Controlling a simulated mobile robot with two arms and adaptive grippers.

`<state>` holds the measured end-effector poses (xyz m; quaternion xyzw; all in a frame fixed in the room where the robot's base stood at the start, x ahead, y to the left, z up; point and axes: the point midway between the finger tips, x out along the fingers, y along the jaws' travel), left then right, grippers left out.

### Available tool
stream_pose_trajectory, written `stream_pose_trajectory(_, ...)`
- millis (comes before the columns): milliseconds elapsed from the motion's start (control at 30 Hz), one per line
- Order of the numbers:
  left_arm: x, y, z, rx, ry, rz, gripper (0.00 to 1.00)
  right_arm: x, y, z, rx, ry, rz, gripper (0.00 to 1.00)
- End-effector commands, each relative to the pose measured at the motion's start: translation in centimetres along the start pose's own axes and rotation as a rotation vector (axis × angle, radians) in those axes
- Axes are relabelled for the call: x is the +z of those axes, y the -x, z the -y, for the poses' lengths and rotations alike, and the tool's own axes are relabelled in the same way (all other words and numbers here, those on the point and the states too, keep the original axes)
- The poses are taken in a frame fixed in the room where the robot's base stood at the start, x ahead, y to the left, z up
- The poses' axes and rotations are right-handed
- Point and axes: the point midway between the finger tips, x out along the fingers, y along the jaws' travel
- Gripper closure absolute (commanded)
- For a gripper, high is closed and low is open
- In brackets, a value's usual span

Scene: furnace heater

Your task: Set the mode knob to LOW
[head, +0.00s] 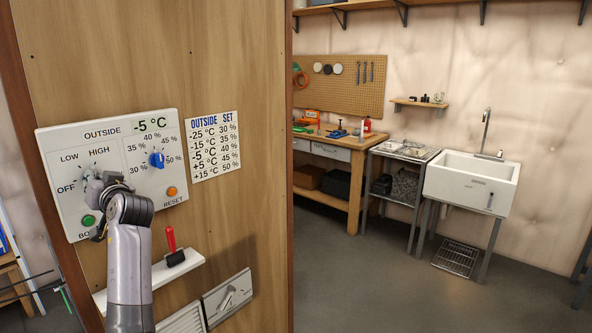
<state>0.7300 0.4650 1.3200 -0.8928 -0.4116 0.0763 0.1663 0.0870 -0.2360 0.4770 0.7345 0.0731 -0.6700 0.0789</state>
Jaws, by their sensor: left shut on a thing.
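The white control panel (125,196) is fixed to a wooden wall at the left. Its mode dial has the labels OFF, LOW and HIGH. My left gripper (93,186) is at this dial, shut on the mode knob. The gripper covers the knob, so I cannot tell which label it points at. My right gripper is not in view.
A blue knob (157,160) sits on the percent dial, below a -5 °C display. An orange RESET button (172,191) and a green button (88,221) are close by. Below are a shelf (185,266) with a red-handled tool (172,246) and a metal plate (228,297).

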Motion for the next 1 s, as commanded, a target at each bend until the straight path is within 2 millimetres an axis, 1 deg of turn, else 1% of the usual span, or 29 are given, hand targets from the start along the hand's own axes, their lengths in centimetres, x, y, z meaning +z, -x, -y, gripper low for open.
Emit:
stream_pose_trajectory(167, 0.4, 0.0, -0.2, 0.002, 0.022, 0.005, 1.0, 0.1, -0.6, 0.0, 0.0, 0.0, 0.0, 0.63)
stream_pose_trajectory(1000, 0.4, 0.0, -0.2, 0.001, 0.367, 0.005, 1.0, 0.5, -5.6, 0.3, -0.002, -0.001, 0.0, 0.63)
